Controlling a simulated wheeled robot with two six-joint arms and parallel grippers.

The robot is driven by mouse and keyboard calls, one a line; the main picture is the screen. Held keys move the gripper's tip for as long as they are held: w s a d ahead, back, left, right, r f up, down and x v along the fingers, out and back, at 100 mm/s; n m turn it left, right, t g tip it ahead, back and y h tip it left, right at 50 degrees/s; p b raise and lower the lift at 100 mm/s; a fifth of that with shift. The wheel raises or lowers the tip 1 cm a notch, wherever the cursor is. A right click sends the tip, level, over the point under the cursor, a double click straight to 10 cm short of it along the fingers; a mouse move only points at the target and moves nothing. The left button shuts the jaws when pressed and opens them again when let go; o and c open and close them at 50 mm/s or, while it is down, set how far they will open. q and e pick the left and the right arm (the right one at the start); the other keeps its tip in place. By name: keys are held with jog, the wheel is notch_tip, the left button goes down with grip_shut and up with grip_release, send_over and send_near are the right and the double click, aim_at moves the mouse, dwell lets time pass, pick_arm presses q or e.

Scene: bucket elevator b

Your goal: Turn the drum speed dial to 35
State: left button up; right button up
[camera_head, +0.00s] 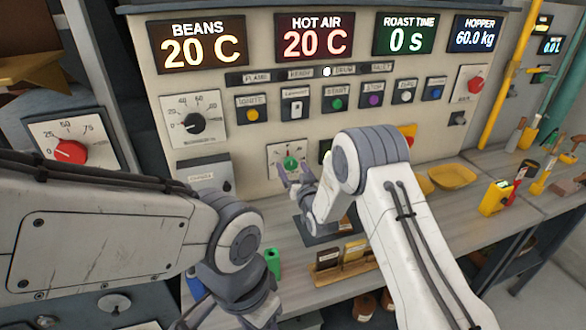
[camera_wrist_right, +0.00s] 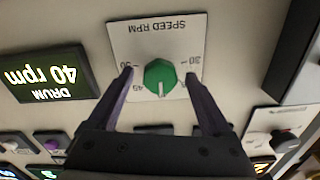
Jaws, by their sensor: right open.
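The drum speed dial is a green knob (camera_head: 291,163) on a white plate marked SPEED RPM, low on the roaster panel. In the right wrist view, which is upside down, the knob (camera_wrist_right: 160,77) has a pale pointer line toward the picture's bottom. The drum display (camera_wrist_right: 42,76) there reads 40 rpm. My right gripper (camera_wrist_right: 159,80) is open, one finger on each side of the knob, with gaps visible. In the head view my right gripper (camera_head: 296,177) is at the plate's lower part. My left arm comes in at lower left; its fingers are out of sight.
Above are buttons, including a green START button (camera_head: 337,104), and a black-knob dial (camera_head: 194,123). A red-knob dial (camera_head: 70,151) is at far left. Below, the bench holds a small wooden rack (camera_head: 345,263) and a yellow scoop (camera_head: 452,177). My right forearm covers part of the panel.

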grip_shut()
jog(key=shift+f+n+b, duration=0.15)
jog(key=shift+n+b, duration=0.35)
jog(key=shift+b, duration=0.3)
jog(key=n+b, duration=0.5)
jog(key=b, duration=0.2)
jog(key=shift+f, duration=0.1)
jog(key=n+b, duration=0.3)
jog(key=shift+d+r+n, duration=0.1)
jog(key=shift+r+n, duration=0.15)
jog(key=shift+n, duration=0.15)
grip_release()
